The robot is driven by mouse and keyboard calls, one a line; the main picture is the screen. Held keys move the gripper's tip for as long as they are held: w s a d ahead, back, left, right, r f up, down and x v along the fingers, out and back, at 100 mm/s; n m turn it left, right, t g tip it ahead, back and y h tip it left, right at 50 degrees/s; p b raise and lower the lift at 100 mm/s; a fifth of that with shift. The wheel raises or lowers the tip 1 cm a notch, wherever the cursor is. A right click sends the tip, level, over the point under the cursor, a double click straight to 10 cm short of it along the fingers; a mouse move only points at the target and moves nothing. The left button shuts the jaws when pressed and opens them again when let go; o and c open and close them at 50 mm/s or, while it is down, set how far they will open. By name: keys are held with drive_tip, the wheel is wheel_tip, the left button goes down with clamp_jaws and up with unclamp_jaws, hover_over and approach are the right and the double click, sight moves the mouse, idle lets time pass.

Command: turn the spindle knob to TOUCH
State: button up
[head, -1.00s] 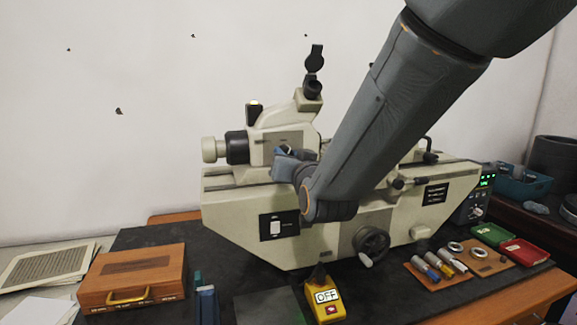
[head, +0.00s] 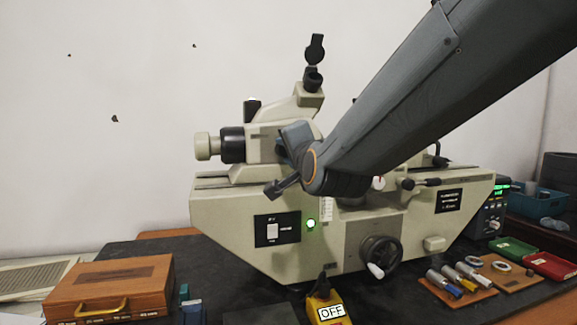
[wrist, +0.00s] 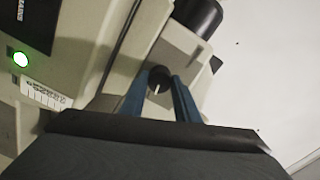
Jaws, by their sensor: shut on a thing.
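The spindle knob (wrist: 159,78) is a small dark round knob with a pale mark, on a beige block in the wrist view. The two blue fingers of my gripper (wrist: 160,90) are shut on it, one on each side. In the head view my gripper (head: 282,152) is at the front of the beige measuring machine (head: 235,220), below the eyepiece. My wrist hides the knob there. I see no readable TOUCH label. A green lamp (head: 311,224) glows on the machine's front, and also shows in the wrist view (wrist: 20,59).
A yellow device (head: 325,303) reading OFF stands in front. A wooden case (head: 110,288) is at left. A handwheel (head: 380,252), metal cylinders on a wooden board (head: 456,284), and green (head: 513,249) and red (head: 550,264) trays are at right.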

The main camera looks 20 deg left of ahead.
drive_tip(key=shift+f+m+b, duration=0.1)
drive_tip(key=shift+m+b, duration=1)
drive_tip(key=shift+b, duration=0.2)
drive_tip(key=o, duration=1)
drive_tip(key=shift+o, duration=0.2)
drive_tip(key=shift+s, duration=0.1)
drive_tip(key=b+v, duration=0.1)
drive_tip(key=v, duration=0.6)
drive_tip(key=shift+s+d, duration=0.2)
drive_tip(key=shift+s, duration=0.1)
